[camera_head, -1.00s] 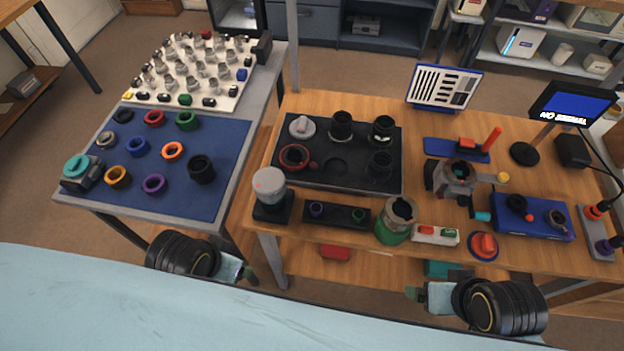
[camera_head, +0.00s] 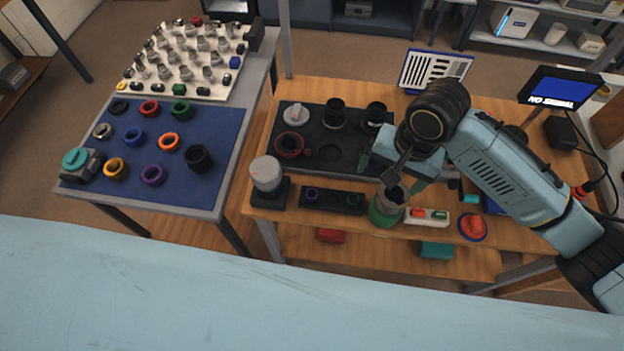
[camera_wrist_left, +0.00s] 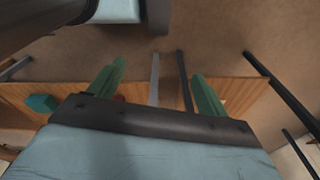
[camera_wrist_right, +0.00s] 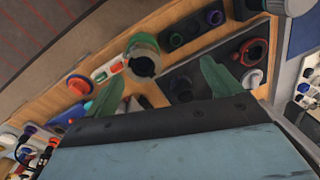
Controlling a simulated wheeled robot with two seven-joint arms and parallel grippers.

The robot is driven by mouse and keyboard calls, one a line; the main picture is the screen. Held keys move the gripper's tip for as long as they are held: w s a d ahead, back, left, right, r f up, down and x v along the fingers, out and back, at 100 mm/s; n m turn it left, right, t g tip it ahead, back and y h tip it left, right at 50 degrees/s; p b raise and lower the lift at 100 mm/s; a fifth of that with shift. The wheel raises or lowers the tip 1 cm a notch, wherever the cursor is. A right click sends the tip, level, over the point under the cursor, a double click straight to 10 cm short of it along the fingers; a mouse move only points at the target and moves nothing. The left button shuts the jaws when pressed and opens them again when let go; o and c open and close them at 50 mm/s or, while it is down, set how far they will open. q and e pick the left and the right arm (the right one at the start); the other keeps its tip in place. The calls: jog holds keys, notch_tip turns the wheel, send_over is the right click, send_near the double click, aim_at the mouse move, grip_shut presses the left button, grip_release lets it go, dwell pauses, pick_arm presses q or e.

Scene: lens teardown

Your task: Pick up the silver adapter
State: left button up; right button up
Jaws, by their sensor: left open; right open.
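A silver ring-shaped adapter (camera_head: 103,131) lies on the blue mat (camera_head: 215,125) of the left table, near the mat's left edge, among coloured rings. My right gripper (camera_head: 391,176) is open over the middle of the wooden table, far to the right of that ring. In the right wrist view its fingers (camera_wrist_right: 160,85) are spread and empty, with a silver-grey lens barrel in a green-based holder (camera_wrist_right: 143,62) beyond them. My left gripper (camera_wrist_left: 155,85) shows only in its wrist view, open and empty. The silver ring cannot be made out in the wrist views.
A black tray (camera_head: 262,160) with lens parts lies on the wooden table, partly behind my right arm. A grey cylinder on a black stand (camera_head: 266,175) is at the table's front left. A white board (camera_head: 215,90) of metal parts lies behind the blue mat. A gap separates the tables.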

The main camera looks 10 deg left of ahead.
jog(key=w+d+r+m+h, duration=0.1)
jog(key=w+d+m, duration=0.1)
jog(key=w+d, duration=0.1)
send_over(394, 194)
jog(key=f, duration=0.7)
jog(key=shift+w+f, duration=0.25)
jog(key=shift+w, duration=0.1)
jog(key=shift+s+f+b, duration=0.15)
jog(key=shift+s+f, duration=0.05)
jog(key=shift+f, duration=1.15)
jog(key=shift+s+f+b, duration=0.15)
jog(key=shift+f, duration=1.2)
pick_arm(q)
jog(key=s+a+f, duration=0.1)
jog(key=s+f, duration=0.2)
jog(key=s, duration=0.2)
jog(key=shift+s, duration=0.15)
pick_arm(e)
jog(key=shift+c, duration=0.4)
jog(key=c, duration=1)
jog(key=shift+r, duration=0.1)
